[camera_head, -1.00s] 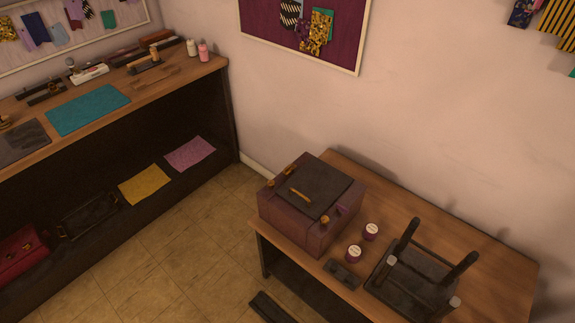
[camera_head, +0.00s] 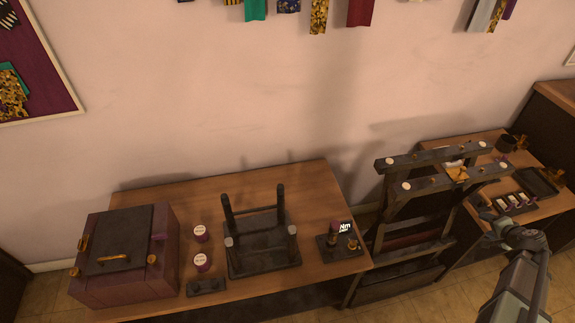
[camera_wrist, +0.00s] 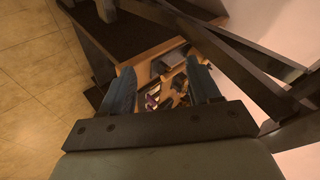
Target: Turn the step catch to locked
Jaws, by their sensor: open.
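A dark folding step frame (camera_head: 385,228) stands upright between two tables, with pale round caps and small brass pieces on its top bars. A brass piece (camera_head: 457,173) shows near its top right; I cannot tell whether this is the step catch or how it is set. My gripper (camera_head: 492,216) is at the right, beside the frame and in front of the right-hand table, apart from the brass piece. In the wrist view my gripper (camera_wrist: 162,80) is open and empty, with dark bars of the frame (camera_wrist: 235,65) crossing at the upper right.
The left table (camera_head: 165,196) holds a purple box (camera_head: 160,275), two small jars (camera_head: 200,233), an upturned stool (camera_head: 262,258) and a small dark stand (camera_head: 327,247). The right table (camera_head: 440,150) holds a dark tray (camera_head: 538,182) and small items. Floor shows below.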

